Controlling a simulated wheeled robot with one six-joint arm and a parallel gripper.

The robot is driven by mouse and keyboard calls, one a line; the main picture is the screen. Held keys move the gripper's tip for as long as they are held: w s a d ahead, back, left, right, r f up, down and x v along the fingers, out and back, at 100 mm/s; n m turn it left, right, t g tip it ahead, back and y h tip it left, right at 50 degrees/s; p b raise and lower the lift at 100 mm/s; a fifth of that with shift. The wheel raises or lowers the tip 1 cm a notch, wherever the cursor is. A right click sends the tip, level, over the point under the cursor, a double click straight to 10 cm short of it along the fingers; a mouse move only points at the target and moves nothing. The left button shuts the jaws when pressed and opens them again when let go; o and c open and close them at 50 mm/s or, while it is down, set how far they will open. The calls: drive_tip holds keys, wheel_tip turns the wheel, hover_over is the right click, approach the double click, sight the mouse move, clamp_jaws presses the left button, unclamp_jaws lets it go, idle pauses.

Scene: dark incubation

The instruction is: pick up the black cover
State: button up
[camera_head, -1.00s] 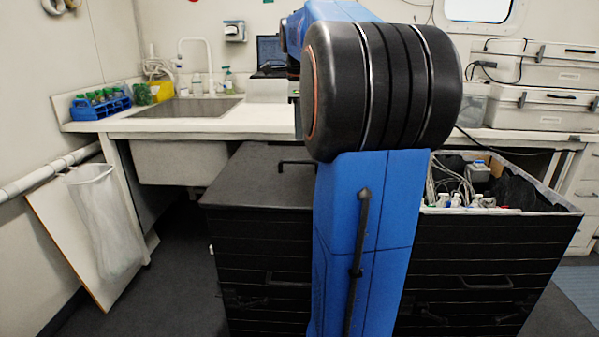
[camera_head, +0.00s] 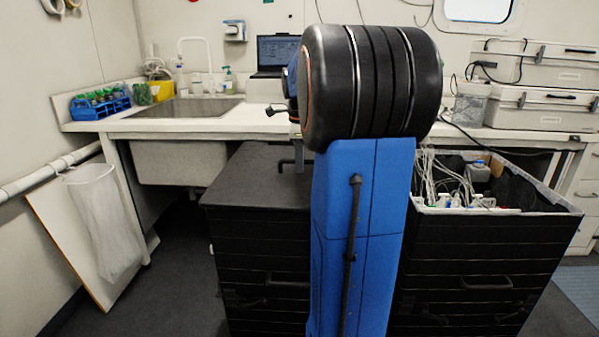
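The black cover (camera_head: 245,178) is a flat dark lid lying on the left part of the large black box, left of my arm. Its dark handle (camera_head: 284,164) stands up near the cover's right side, partly hidden by my arm. A narrow grey piece, which looks like the tip of my gripper (camera_head: 299,155), reaches down at the handle's right end. The rest of my gripper is hidden behind my arm. I cannot tell whether its fingers are open, shut, or touching the handle.
The box's right part (camera_head: 500,212) is open and holds cables and bottles. Behind stands a counter with a sink (camera_head: 185,108), a laptop (camera_head: 278,52) and a blue tube rack (camera_head: 100,104). Grey cases (camera_head: 545,107) stand at the right. Floor is clear at front left.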

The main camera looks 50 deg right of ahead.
drive_tip(key=shift+f, duration=0.3)
drive_tip(key=shift+c, duration=0.6)
clamp_jaws()
drive_tip(key=shift+d, duration=0.1)
drive_tip(key=shift+r, duration=0.1)
